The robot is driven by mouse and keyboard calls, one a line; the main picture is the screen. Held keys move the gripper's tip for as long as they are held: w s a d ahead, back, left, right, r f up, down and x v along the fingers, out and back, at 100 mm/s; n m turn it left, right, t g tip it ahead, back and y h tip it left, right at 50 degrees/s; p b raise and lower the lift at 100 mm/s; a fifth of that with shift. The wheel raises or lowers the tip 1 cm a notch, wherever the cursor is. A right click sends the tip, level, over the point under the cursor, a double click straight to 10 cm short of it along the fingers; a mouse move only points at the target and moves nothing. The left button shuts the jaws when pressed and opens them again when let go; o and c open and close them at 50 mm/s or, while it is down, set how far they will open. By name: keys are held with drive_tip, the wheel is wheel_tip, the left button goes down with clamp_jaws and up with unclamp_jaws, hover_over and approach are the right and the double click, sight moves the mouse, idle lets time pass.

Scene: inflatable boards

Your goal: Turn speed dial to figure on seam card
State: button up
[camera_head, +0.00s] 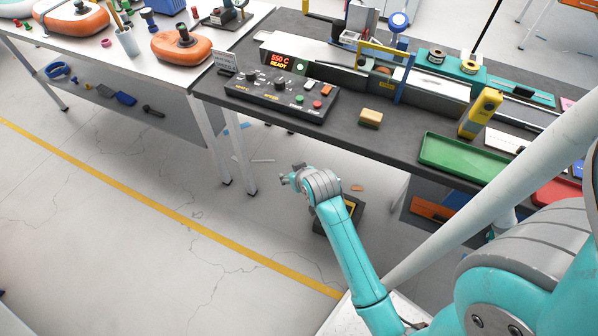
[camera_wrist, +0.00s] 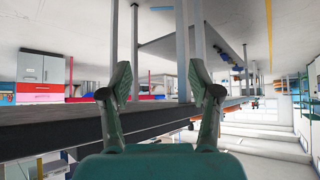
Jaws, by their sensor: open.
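A dark control box (camera_head: 270,97) stands on the left end of the dark bench. Its lit display (camera_head: 279,61) reads "550 C READY". Black dials sit on its face, one of them near its middle (camera_head: 279,84); their labels and pointers are too small to read.
A tan block (camera_head: 370,117), a green tray (camera_head: 458,160) and a yellow handheld tool (camera_head: 481,113) lie right of the box. A white table (camera_head: 130,70) with orange inflatables adjoins on the left. The bench's front edge lies between my gripper and the box.

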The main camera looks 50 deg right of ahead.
drive_tip(key=shift+s+a+f, duration=0.1)
drive_tip(key=shift+s+f, duration=0.05)
drive_tip(key=shift+s, duration=0.1)
idle(0.3)
